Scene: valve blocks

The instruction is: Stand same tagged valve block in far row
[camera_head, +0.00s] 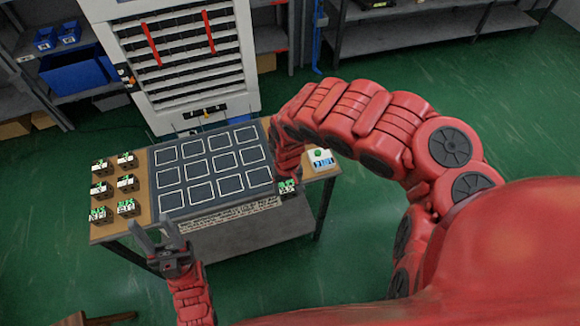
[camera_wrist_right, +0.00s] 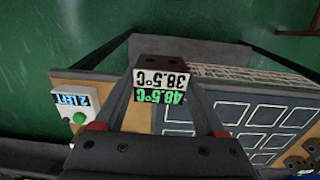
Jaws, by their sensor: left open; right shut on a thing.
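My right gripper (camera_wrist_right: 163,104) is shut on a dark valve block (camera_wrist_right: 160,62). The block has a white tag reading 38.5°C and a green display reading 48.5°C, both upside down in the right wrist view. In the head view the held block (camera_head: 287,187) shows at the right edge of the dark board (camera_head: 212,173), mostly under my arm. The board has rows of white-outlined squares, all empty where visible. Several other valve blocks (camera_head: 126,184) with green displays stand on the wood left of the board. My left gripper (camera_head: 163,240) is open and empty in front of the table.
A box with a green button (camera_head: 320,158) stands on the table's right side; its screen reads "2 LEFT" in the right wrist view (camera_wrist_right: 74,102). A printed strip (camera_head: 230,214) runs along the board's front edge. A white rack (camera_head: 180,60) stands behind the table.

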